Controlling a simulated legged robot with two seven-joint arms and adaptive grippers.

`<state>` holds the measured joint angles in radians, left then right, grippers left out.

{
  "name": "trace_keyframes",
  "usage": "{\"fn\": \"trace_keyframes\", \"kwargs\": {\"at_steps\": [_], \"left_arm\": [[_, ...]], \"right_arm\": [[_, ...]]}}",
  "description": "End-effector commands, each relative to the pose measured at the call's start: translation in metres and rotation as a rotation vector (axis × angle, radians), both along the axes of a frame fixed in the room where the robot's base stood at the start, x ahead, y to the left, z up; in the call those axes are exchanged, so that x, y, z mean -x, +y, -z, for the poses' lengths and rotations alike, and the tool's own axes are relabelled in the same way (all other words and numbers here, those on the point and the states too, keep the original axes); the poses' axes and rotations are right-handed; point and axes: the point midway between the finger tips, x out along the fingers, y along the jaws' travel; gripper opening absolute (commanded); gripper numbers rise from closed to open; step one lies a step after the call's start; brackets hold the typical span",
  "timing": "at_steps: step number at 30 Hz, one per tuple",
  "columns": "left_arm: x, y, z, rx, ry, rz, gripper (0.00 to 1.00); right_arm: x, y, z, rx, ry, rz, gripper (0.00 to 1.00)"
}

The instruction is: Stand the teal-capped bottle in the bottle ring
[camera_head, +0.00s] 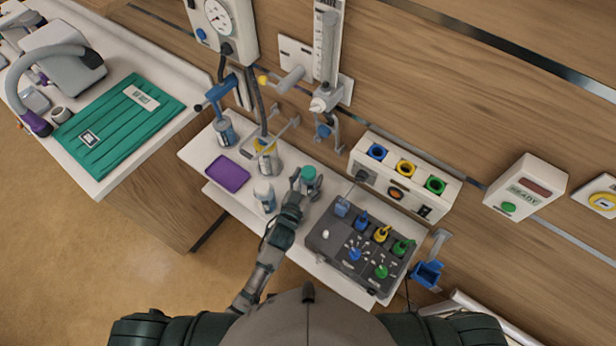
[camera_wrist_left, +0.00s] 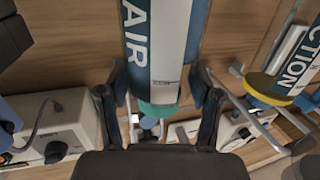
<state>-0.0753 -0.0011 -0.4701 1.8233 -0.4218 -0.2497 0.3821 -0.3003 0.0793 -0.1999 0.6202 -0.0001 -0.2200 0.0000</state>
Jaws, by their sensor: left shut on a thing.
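The teal-capped bottle (camera_head: 309,174) is in my left gripper (camera_head: 301,184), above the white shelf. In the left wrist view its white and blue body, lettered "AIR" (camera_wrist_left: 158,45), lies between the two fingers of the left gripper (camera_wrist_left: 160,95), with the teal cap (camera_wrist_left: 158,108) toward the palm. The bottle's lower end is hidden in the head view. A grey metal bracket (camera_head: 288,127) sticks out from the wall behind the bottle; I cannot tell whether it is the bottle ring. My right gripper is not in view.
A blue-topped bottle (camera_head: 225,132) and a yellow-collared bottle (camera_head: 267,160) stand at the back left. A white-topped bottle (camera_head: 264,196) is just left of my gripper. A purple tray (camera_head: 228,172) lies farther left. A dark box with coloured plugs (camera_head: 335,240) is at right.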

Motion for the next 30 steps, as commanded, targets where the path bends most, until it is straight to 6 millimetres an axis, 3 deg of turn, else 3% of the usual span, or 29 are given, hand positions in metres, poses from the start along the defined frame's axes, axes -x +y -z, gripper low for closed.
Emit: {"fn": "trace_keyframes", "kwargs": {"at_steps": [22,23,24,26,30], "left_arm": [[-0.0001,-0.0002,0.0024,0.0,-0.003,0.0,0.17],[-0.0001,-0.0002,0.0024,0.0,-0.003,0.0,0.72],[-0.0001,-0.0002,0.0024,0.0,-0.003,0.0,0.82],[-0.0001,-0.0002,0.0026,0.0,-0.002,0.0,0.94],[-0.0001,-0.0002,0.003,-0.001,-0.001,0.0,0.94]], "right_arm": [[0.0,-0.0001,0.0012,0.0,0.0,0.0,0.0],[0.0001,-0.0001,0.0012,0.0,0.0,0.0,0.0],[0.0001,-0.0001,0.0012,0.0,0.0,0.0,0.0],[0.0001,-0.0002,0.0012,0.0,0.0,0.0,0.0],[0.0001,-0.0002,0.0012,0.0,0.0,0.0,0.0]]}}
